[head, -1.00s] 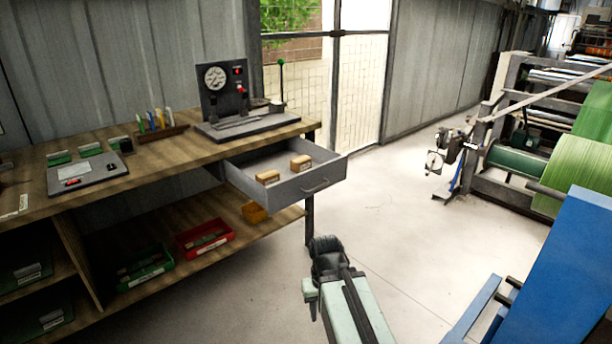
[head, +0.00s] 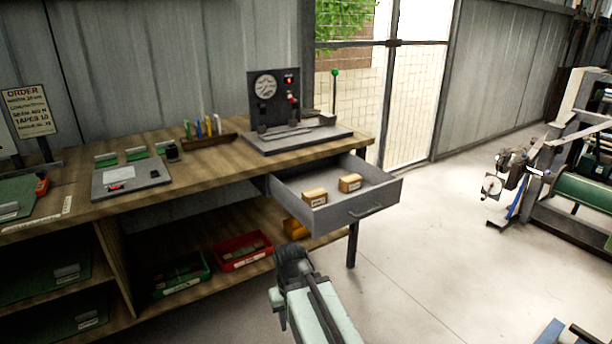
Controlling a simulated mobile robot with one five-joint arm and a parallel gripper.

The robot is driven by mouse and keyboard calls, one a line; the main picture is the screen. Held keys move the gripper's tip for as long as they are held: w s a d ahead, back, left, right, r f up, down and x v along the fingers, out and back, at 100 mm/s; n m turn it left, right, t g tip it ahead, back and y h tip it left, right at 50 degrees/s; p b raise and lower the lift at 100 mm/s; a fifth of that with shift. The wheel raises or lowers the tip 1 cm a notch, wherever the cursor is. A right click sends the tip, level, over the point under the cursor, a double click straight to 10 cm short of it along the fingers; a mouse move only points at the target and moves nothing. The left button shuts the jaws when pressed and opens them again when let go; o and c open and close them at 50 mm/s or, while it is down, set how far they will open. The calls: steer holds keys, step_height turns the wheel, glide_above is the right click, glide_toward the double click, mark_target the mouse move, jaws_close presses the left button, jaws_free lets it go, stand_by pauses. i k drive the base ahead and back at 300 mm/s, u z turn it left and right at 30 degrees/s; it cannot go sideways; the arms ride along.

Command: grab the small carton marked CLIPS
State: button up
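Two small brown cartons lie in the open grey drawer (head: 292,192) under the workbench top. The nearer, left carton (head: 315,197) has a pale label on its front. The other carton (head: 350,182) sits a little behind and to the right of it. The print on both is too small to read, so I cannot tell which one is marked CLIPS. My arm reaches up from the bottom of the view, and its dark end (head: 292,262) is in front of and below the drawer, apart from the cartons. The fingers cannot be made out.
The wooden workbench (head: 80,212) carries a gauge stand (head: 275,100), a pen rack (head: 208,138) and a grey board (head: 130,178). Red (head: 243,252) and green (head: 181,275) bins sit on the lower shelf. A bench leg (head: 352,245) stands beneath the drawer.

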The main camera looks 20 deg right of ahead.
mark_target(349, 184)
steer(key=u, duration=0.4)
steer(key=i, duration=0.9)
steer(key=u, duration=0.4)
steer(key=k, duration=0.8)
steer(key=u, duration=0.2)
steer(key=i, duration=0.75)
